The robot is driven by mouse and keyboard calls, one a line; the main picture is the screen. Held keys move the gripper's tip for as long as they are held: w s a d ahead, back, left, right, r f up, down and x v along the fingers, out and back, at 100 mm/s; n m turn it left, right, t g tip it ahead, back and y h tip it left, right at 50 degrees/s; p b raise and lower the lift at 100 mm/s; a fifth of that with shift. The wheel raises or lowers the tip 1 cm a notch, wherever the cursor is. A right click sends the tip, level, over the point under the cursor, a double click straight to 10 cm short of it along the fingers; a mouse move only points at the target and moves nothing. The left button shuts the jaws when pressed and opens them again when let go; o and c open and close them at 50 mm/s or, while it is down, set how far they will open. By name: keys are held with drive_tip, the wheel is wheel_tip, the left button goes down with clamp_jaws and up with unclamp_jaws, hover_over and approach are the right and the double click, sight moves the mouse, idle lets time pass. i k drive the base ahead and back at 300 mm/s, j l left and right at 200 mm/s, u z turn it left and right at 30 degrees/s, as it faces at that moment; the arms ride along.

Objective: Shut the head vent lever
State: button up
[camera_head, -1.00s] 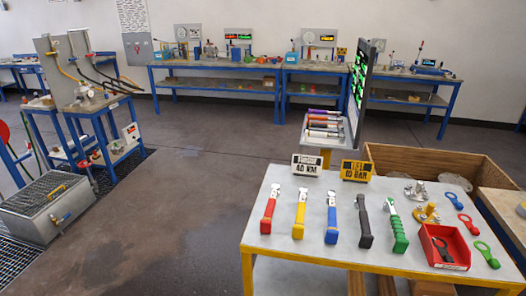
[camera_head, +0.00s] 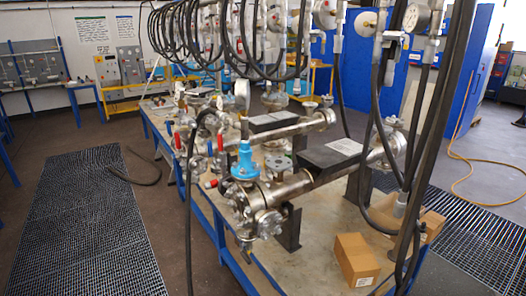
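Flanged steel vessels lie on a long blue-framed bench in the middle of the view. The nearest vessel (camera_head: 325,176) carries a bright blue fitting (camera_head: 245,163) near its left end. A red handle (camera_head: 211,184) sits low beside the blue fitting. I cannot tell which lever is the head vent lever, nor whether it is open or shut. My gripper is not in view.
Black hoses (camera_head: 188,220) hang in front of the bench and loop overhead. A cardboard box (camera_head: 356,260) sits on the bench's near right. A floor grating (camera_head: 75,215) lies at left, with a loose black hose (camera_head: 145,170) beside it.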

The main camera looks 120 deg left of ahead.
sight(209, 146)
drive_tip(key=u, duration=4.2)
drive_tip(key=k+j+z, duration=0.1)
drive_tip(key=k+j, duration=0.3)
drive_tip(key=j+z, duration=0.2)
drive_tip(key=j, duration=0.3)
drive_tip(key=j+z, duration=0.2)
drive_tip(key=j, duration=0.3)
drive_tip(key=k+j+z, duration=0.15)
drive_tip(key=j, duration=0.35)
drive_tip(key=k+j+z, duration=0.2)
drive_tip(key=j, duration=0.3)
drive_tip(key=j+z, duration=0.2)
drive_tip(key=j, duration=0.3)
drive_tip(key=i+j+z, duration=0.25)
drive_tip(key=i+j, duration=0.2)
drive_tip(key=j, duration=0.15)
drive_tip(key=i+j+z, duration=0.15)
drive_tip(key=j, duration=0.2)
drive_tip(key=i+j+z, duration=0.25)
drive_tip(key=i+j, duration=0.15)
drive_tip(key=j, duration=0.3)
drive_tip(key=i+j+z, duration=0.15)
drive_tip(key=j, duration=0.25)
drive_tip(key=i+j+z, duration=0.1)
drive_tip(key=j, duration=0.3)
